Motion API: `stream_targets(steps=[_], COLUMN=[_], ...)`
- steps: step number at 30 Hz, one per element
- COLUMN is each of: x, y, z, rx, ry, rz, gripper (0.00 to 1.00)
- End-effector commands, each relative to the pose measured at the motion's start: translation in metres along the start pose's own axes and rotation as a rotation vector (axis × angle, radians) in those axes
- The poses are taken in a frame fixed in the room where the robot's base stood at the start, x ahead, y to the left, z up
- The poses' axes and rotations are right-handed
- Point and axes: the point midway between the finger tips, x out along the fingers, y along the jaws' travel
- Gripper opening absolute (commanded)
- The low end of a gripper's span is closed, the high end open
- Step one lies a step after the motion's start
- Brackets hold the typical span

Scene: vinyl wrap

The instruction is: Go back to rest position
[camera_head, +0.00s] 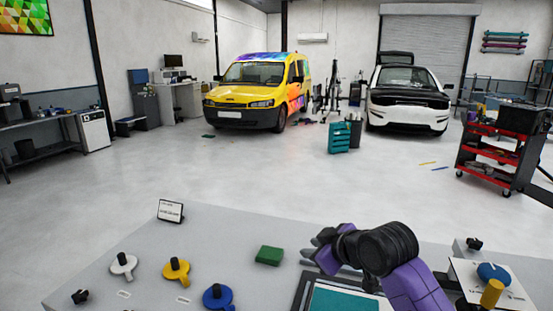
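My gripper (316,246) is at the end of my purple and black arm, above the right half of the grey table (225,225). Its fingers point left, and whether they are open or shut is too small to tell. No held object shows at the fingertips. A green block (269,255) lies on the table just left of my gripper. A teal sheet in a dark frame (343,300) lies below my arm, partly cut off by the bottom edge.
A white board (492,286) with blue and yellow items lies right. Open floor lies beyond, before two vehicles.

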Motion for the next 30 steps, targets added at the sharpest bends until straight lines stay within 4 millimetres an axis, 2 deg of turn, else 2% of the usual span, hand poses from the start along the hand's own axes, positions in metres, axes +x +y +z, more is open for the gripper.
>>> stream_targets(steps=[1, 5, 11, 14, 20, 30], x=[0.001, -0.007, -0.037, -0.056, -0.102, -0.198], y=[-0.012, -0.03, -0.052, -0.063, -0.088, -0.141], z=[-0.004, -0.012, 0.001, 0.017, 0.061, 0.146], rx=[0.053, 0.189, 0.383, 0.469, 0.604, 0.712], ry=[0.073, 0.248, 0.453, 0.528, 0.632, 0.688], rz=[0.018, 0.084, 0.188, 0.242, 0.354, 0.529], gripper=[0.26, 0.26, 0.26, 0.26, 0.26, 0.26])
